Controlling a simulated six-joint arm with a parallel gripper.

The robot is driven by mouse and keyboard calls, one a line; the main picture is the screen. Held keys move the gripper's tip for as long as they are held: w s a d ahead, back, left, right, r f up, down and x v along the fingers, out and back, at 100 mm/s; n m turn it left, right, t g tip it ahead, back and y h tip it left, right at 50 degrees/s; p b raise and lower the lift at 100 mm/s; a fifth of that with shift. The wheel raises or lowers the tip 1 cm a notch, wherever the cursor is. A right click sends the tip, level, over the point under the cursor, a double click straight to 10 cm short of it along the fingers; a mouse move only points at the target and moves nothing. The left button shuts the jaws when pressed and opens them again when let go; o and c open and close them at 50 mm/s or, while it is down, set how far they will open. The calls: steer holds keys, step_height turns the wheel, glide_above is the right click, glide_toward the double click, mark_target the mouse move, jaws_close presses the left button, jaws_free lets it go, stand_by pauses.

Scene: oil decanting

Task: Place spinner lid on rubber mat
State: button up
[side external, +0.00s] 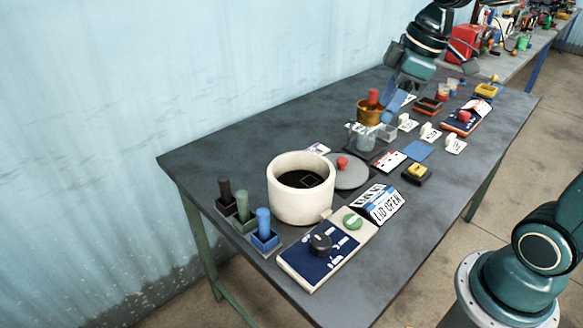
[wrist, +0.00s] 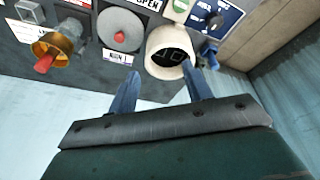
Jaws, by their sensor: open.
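The spinner lid is a grey disc with a red knob (side external: 348,172), lying flat on the table against the right side of the white round pot (side external: 290,205). In the wrist view the lid (wrist: 118,38) lies left of the pot (wrist: 163,42), whose top is open and shows a dark inside. In the side external view my gripper (side external: 397,100) is above the table's far part, away from the lid.
A brass cup with a red handle (side external: 370,112) stands near my gripper. A "LID OPEN" sign (side external: 382,207) and a dial panel (side external: 325,250) stand in front of the lid and pot. Several handled tools (side external: 242,205) stand left of the pot. The table's back left is clear.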

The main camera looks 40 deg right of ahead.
steer(key=s+a+m+t+h, duration=0.1)
steer(key=s+m, duration=0.5)
steer(key=s, duration=0.8)
steer(key=shift+a+f+m+t, duration=0.25)
steer(key=shift+a+m+t, duration=0.15)
steer(key=shift+a+t, duration=0.35)
